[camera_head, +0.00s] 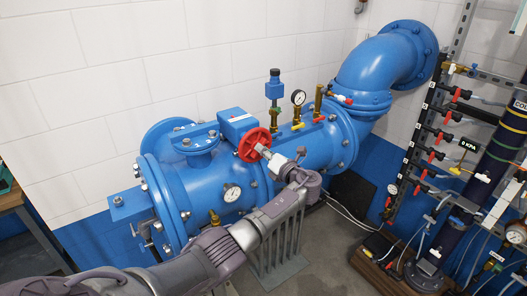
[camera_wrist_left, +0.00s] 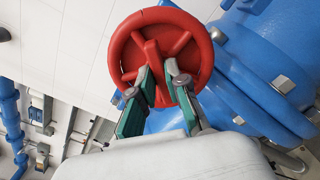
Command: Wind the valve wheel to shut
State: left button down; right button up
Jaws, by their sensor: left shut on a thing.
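The red valve wheel (camera_head: 255,144) is mounted on the front of the large blue pipe, near the middle of the head view. It fills the upper middle of the left wrist view (camera_wrist_left: 121,38), where its rim and spokes show. My left gripper (camera_head: 264,152) reaches the wheel from the lower right. In the left wrist view its two green-padded fingers (camera_wrist_left: 162,82) are at the lower part of the wheel, shut on a red part between them. The fingertips cover that part, so I cannot tell exactly where they grip. My right gripper is not in view.
The blue pipe (camera_head: 207,176) carries dial gauges (camera_head: 232,193), brass fittings and flange bolts close to the wheel. A panel of hoses and valves (camera_head: 455,130) stands at the right. A wooden bench (camera_head: 12,200) is at the left edge. Grey floor shows below the pipe.

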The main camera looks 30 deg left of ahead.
pick_arm(q)
jog(key=shift+a+f+m, duration=0.1)
jog(key=shift+f+m, duration=0.05)
jog(key=shift+m, duration=4.65)
jog(key=shift+f, duration=0.1)
jog(key=c, duration=1.2)
grip_release()
jog(key=shift+o, duration=0.2)
